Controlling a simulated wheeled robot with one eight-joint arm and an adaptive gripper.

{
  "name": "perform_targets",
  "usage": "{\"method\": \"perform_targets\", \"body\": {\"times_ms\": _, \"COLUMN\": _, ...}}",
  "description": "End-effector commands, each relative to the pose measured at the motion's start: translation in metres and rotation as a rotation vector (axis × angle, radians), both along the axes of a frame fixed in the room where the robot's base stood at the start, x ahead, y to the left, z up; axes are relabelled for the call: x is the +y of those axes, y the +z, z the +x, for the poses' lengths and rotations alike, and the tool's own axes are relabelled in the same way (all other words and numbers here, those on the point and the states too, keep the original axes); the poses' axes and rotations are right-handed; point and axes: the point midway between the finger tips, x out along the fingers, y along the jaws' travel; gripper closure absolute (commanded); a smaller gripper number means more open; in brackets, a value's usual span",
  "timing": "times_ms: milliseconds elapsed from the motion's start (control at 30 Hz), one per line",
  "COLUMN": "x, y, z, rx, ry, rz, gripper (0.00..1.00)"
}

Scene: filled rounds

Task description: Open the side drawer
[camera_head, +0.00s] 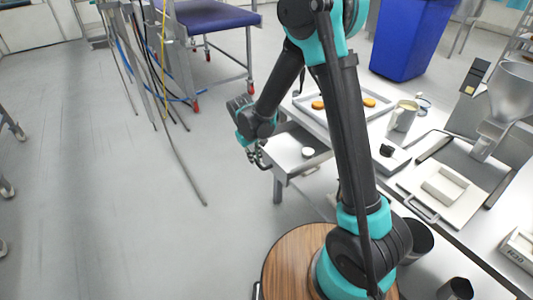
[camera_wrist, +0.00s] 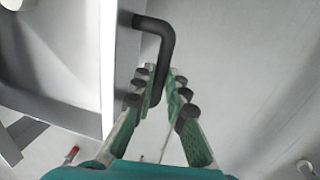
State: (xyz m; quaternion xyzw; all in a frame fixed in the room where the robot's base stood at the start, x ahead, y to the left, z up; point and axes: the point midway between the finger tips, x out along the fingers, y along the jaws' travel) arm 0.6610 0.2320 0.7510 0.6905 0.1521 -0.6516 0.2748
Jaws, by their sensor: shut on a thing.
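The side drawer (camera_head: 285,158) stands pulled out from under the left end of the steel table, and I see into its open top. A small white round thing (camera_head: 307,152) lies inside it. In the wrist view, the drawer's pale front panel (camera_wrist: 108,70) runs down the left, with a dark bent bar handle (camera_wrist: 166,38) on it. My gripper (camera_head: 258,157) is at the drawer's front. In the wrist view, my gripper's green fingers (camera_wrist: 160,88) are shut on the handle, one on each side of it. The handle's far end is partly hidden by the fingers.
The steel table (camera_head: 403,160) above holds a tray with orange-brown rounds (camera_head: 369,101), a mug (camera_head: 404,115) and a scale-like machine. A blue bin (camera_head: 412,38) and a blue-topped trolley (camera_head: 205,17) stand behind. Hanging cables (camera_head: 165,100) are to the left. The floor left of the drawer is clear.

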Motion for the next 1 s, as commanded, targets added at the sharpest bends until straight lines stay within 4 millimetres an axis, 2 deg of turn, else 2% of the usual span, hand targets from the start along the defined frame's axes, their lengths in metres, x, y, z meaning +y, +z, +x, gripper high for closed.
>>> {"method": "perform_targets", "body": {"times_ms": 200, "x": 0.013, "y": 0.000, "z": -0.009, "rx": -0.001, "ry": 0.000, "rz": -0.001, "gripper": 1.00}}
{"method": "perform_targets", "body": {"times_ms": 633, "x": 0.015, "y": 0.000, "z": -0.011, "rx": -0.001, "ry": 0.000, "rz": -0.001, "gripper": 1.00}}
{"method": "perform_targets", "body": {"times_ms": 667, "x": 0.015, "y": 0.000, "z": -0.011, "rx": -0.001, "ry": 0.000, "rz": -0.001, "gripper": 0.83}}
{"method": "perform_targets", "body": {"times_ms": 800, "x": 0.015, "y": 0.000, "z": -0.011, "rx": -0.001, "ry": 0.000, "rz": -0.001, "gripper": 0.66}}
{"method": "perform_targets", "body": {"times_ms": 1000, "x": 0.015, "y": 0.000, "z": -0.011, "rx": 0.000, "ry": 0.000, "rz": 0.000, "gripper": 0.66}}
